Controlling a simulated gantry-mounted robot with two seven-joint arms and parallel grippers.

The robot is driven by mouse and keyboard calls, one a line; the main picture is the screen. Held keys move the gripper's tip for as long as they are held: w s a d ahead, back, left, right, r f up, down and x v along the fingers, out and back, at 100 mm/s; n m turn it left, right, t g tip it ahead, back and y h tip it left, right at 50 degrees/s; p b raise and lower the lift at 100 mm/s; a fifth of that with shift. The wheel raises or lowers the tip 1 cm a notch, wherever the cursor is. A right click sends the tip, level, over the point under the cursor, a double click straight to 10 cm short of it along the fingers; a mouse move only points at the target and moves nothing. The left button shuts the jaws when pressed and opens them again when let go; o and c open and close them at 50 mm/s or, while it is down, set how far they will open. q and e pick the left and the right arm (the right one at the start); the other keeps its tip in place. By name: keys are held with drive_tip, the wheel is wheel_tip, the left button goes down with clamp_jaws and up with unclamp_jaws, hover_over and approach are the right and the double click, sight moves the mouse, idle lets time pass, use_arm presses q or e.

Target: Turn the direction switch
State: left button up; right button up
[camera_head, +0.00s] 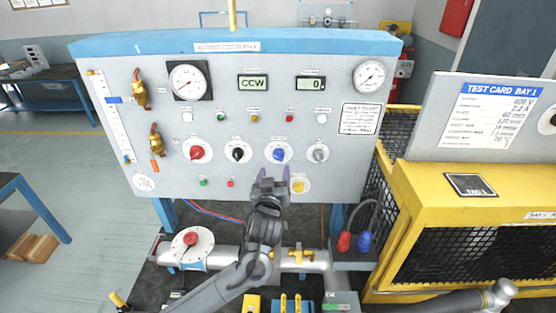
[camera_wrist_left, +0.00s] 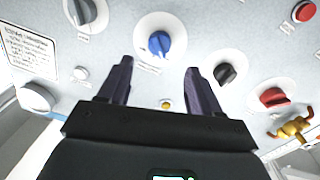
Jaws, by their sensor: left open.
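The panel (camera_head: 330,180) has a row of round selector knobs: red (camera_head: 197,153), black (camera_head: 238,154), blue (camera_head: 279,154) and grey (camera_head: 319,153). Their labels are too small to read, so I cannot tell which is the direction switch. A display (camera_head: 253,83) reads "CCW". My left gripper (camera_head: 273,176) is open and empty, in front of the panel just below the blue knob in the head view. In the left wrist view, the blue knob (camera_wrist_left: 160,43) shows between and beyond the open fingertips (camera_wrist_left: 158,68), apart from them. The black knob (camera_wrist_left: 228,73) is right of them. My right gripper is out of view.
Brass valves (camera_head: 156,141) stick out at the panel's left. Pipes (camera_head: 300,262) run below. A yellow caged machine (camera_head: 455,230) stands at the right.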

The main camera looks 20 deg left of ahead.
sight(278, 158)
use_arm(q)
drive_tip(key=x, duration=0.6)
drive_tip(key=shift+w+p, duration=0.35)
drive_tip(key=shift+w+a, duration=0.2)
drive_tip(key=shift+w, duration=0.2)
drive_tip(key=c, duration=1)
drive_tip(key=shift+c, duration=0.2)
